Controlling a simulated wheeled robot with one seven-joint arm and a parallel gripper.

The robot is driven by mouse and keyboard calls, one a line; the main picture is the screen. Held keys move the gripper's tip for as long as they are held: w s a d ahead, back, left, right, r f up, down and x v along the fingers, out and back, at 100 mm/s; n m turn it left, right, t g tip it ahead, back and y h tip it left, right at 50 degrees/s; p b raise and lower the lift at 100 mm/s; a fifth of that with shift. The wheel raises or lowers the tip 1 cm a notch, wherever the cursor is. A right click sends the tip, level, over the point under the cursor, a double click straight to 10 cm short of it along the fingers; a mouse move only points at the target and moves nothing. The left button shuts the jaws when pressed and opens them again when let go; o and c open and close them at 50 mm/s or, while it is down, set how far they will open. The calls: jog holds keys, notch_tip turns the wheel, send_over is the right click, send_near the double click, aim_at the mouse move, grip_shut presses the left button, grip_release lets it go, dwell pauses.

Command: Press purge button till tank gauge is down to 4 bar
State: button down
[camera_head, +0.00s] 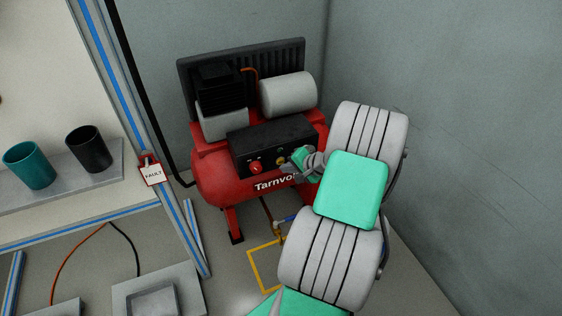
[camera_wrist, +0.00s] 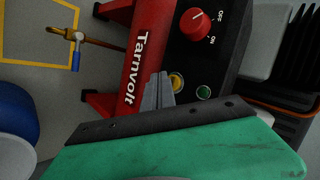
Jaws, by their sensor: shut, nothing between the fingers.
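The red Tarnvolt compressor (camera_head: 212,178) stands against the back wall; its black control panel (camera_head: 300,131) faces me. In the wrist view the panel holds a red OFF/ON knob (camera_wrist: 194,21), a yellow button (camera_wrist: 177,82) and a green round button or lamp (camera_wrist: 204,92). No purge label is readable, so I cannot tell which is the purge button. My gripper (camera_wrist: 157,92) is shut and empty, its tips beside the yellow button; contact cannot be told. It also shows in the head view (camera_head: 287,170). I see no tank gauge; my arm hides the panel's right part.
A red FAULT tag (camera_head: 152,172) hangs on the blue-striped post at left. Teal (camera_head: 29,165) and black (camera_head: 89,149) cups stand on a grey shelf. A blue-handled valve (camera_wrist: 75,55) sits below the tank, by a yellow floor outline (camera_wrist: 40,62). A wall rises close at right.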

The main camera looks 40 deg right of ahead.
jog(key=shift+s, duration=0.2)
jog(key=s, duration=0.1)
jog(key=s+a+p, duration=0.1)
jog(key=s, duration=0.2)
jog(key=shift+s+a+p, duration=0.25)
jog(key=shift+s+p, duration=0.1)
dwell(0.3)
jog(key=w+a+r+n+g+y+p, duration=0.15)
jog(key=a+r+n+p, duration=0.25)
jog(key=a+r+p, duration=0.45)
jog(key=w+a+r+n+g+h+p, duration=0.15)
jog(key=a+r+n+g+p, duration=0.35)
jog(key=r, duration=0.7)
jog(key=s+a+r+n+p, duration=0.1)
jog(key=s+a+r+p, duration=0.3)
jog(key=a+r, duration=0.2)
jog(key=s+a+r+n+p, duration=0.2)
jog(key=a+r+p, duration=0.3)
jog(key=r, duration=0.4)
jog(key=s+a+r+n+h+p, duration=0.1)
jog(key=s+a+r+p, duration=0.3)
jog(key=r, duration=0.4)
jog(key=s+a+n, duration=0.1)
jog(key=a, duration=0.1)
jog(key=shift+s+a+r, duration=0.25)
jog(key=shift+s+a, duration=0.05)
